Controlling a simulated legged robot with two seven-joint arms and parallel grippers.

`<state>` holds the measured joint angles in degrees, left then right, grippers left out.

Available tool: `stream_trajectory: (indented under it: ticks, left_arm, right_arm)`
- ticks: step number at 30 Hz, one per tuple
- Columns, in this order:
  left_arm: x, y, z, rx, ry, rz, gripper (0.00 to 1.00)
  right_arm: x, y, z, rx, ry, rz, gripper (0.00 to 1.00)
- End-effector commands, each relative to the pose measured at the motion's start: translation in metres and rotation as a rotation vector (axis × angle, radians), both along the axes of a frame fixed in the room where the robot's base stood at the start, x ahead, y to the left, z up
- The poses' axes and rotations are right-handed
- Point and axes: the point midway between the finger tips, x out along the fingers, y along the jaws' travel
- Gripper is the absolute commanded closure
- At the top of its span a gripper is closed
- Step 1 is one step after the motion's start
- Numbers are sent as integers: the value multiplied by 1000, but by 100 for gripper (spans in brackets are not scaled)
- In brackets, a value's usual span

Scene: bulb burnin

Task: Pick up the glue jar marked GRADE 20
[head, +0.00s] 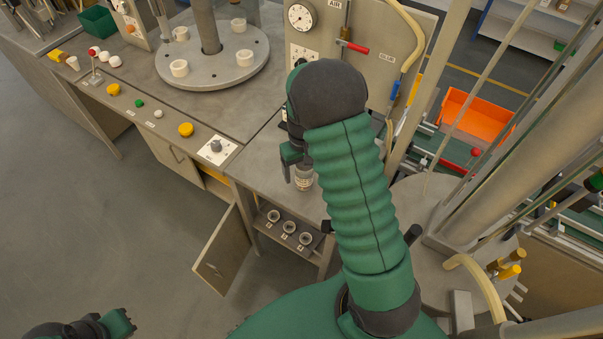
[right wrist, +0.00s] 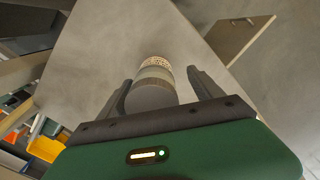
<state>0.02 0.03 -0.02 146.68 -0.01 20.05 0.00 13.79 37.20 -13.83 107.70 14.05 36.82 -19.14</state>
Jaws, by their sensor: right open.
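A small jar (head: 303,179) with a pale printed label stands on the grey bench, partly hidden by my right gripper (head: 297,168). In the right wrist view the jar (right wrist: 152,88) has a grey lid and a speckled label band; the grade marking is not legible. My right gripper (right wrist: 160,76) is open, with one finger on each side of the jar; I cannot tell whether either touches it. My left gripper (head: 122,322) is at the lower left of the head view, far from the jar; its jaws are too unclear to read.
Three round cups (head: 289,227) sit on a shelf under the bench, beside an open cabinet door (head: 224,252). A panel with a gauge (head: 300,16) and hoses rises behind the jar. A round turntable (head: 212,62) stands left. An orange bin (head: 474,114) lies at right.

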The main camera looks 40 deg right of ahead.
Motion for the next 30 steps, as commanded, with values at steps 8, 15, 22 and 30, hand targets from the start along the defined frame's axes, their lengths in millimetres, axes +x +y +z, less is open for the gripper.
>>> stream_trajectory:
  ticks: [8,15,22,30]
  left_arm:
    - [0,0,2,0,0,-1,100]
    - [0,0,2,0,0,-1,100]
    - [0,0,2,0,0,0,100]
    - [0,0,2,0,0,-1,100]
  right_arm:
    - [0,1,-20,-2,-3,-1,25]
    - [0,3,-19,-5,-2,-1,44]
    - [0,1,-20,-2,-2,-1,74]
    - [0,1,-19,-3,-2,-1,100]
